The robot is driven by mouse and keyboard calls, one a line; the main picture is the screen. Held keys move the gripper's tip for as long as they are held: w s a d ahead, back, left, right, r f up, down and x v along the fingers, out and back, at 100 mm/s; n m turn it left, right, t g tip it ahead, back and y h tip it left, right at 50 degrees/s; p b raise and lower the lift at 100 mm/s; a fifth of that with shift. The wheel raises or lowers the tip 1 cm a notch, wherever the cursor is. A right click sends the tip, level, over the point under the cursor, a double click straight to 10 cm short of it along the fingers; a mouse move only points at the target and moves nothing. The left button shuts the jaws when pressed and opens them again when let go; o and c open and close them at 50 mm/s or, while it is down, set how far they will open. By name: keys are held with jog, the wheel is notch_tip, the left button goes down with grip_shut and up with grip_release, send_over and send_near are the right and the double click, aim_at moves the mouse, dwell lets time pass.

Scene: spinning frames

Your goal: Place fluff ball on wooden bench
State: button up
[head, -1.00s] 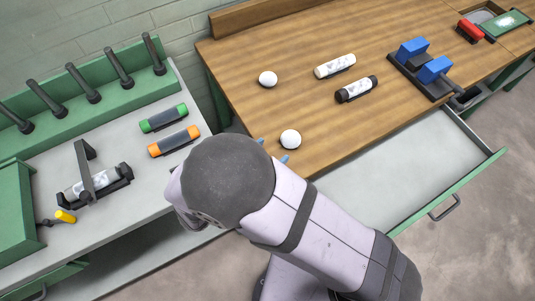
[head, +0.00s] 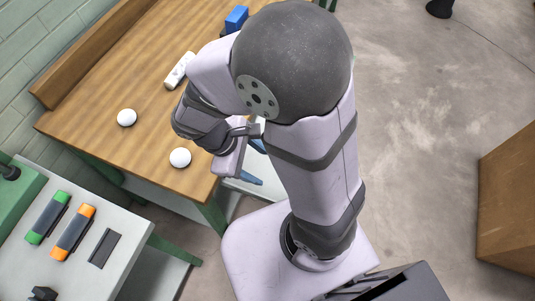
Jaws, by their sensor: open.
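The wooden bench (head: 100,102) runs across the upper left of the head view. Two white fluff balls rest on its top: one (head: 127,117) farther left, the other (head: 180,157) near the front edge. My gripper (head: 253,163) is beyond the bench's front edge, to the right of the nearer ball and apart from it. Its blue fingertips are spread, and no ball shows between them. My arm hides part of the gripper and much of the bench's right side.
A grey-topped green workbench (head: 80,270) at lower left carries a green-ended cylinder (head: 47,217) and an orange-ended one (head: 72,233). A white cylinder (head: 180,70) and a blue block (head: 236,18) lie farther along the wooden bench. A wooden box (head: 508,200) stands at right on open floor.

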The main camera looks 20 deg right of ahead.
jog(key=d+m+y, duration=0.1)
jog(key=m, duration=0.2)
jog(key=d+r+m+y, duration=0.1)
jog(key=m+y, duration=0.1)
jog(key=m, duration=0.2)
jog(key=d+r+m+t+y, duration=0.1)
jog(key=m+y, duration=0.1)
jog(key=m, duration=0.1)
jog(key=shift+s+r+m, duration=0.1)
jog(key=shift+s+m, duration=0.05)
jog(key=shift+m, duration=0.25)
jog(key=shift+a, duration=0.1)
dwell(0.3)
